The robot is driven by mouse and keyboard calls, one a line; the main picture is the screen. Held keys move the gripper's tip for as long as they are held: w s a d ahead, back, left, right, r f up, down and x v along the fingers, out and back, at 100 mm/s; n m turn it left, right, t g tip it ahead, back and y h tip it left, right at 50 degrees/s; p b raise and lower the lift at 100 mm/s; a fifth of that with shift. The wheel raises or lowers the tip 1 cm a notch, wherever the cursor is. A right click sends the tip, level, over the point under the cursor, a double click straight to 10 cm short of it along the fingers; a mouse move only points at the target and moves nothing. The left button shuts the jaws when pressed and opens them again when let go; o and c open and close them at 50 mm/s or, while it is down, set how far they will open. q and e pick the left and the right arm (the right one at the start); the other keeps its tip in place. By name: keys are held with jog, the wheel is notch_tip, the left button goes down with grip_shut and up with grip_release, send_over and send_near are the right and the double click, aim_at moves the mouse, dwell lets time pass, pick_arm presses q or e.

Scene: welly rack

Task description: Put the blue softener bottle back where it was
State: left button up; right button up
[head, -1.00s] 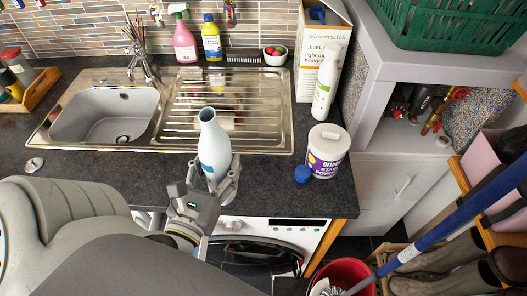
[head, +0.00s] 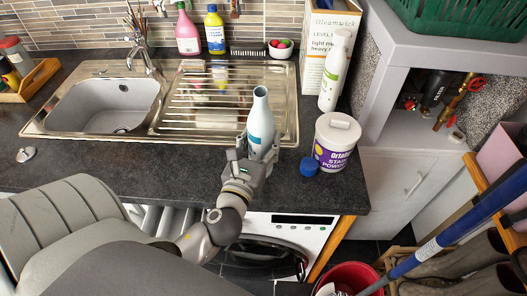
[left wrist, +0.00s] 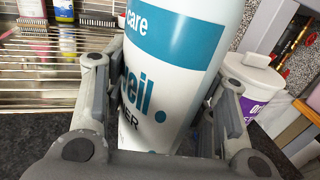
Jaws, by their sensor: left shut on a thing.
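The softener bottle (head: 261,122) is white with a teal-blue band and an open, capless neck. It stands nearly upright at the counter's front, before the drainer's right end. My left gripper (head: 256,158) is shut around its lower part. In the left wrist view the bottle (left wrist: 185,65) fills the space between the fingers, its printed label facing the camera. Its base is hidden by the gripper, so I cannot tell whether it touches the counter. A blue cap (head: 309,166) lies on the counter to its right. My right gripper is not in view.
A white stain powder tub (head: 334,146) stands right of the bottle. Behind it are a white bottle (head: 334,75) and a detergent box (head: 318,40). The steel sink drainer (head: 280,128) lies behind the gripper.

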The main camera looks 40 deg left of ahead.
pick_arm(q)
jog(key=shift+w+f, duration=0.45)
notch_tip(320, 180, down, 3)
jog(key=shift+r+b, duration=0.2)
jog(key=shift+b, duration=0.2)
jog(key=shift+f, duration=0.3)
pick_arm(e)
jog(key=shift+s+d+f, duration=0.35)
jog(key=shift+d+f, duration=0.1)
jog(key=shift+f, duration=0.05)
pick_arm(q)
jog(key=shift+f, duration=0.1)
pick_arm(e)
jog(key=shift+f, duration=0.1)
pick_arm(q)
jog(key=o, duration=1.3)
jog(key=shift+s+d, duration=0.1)
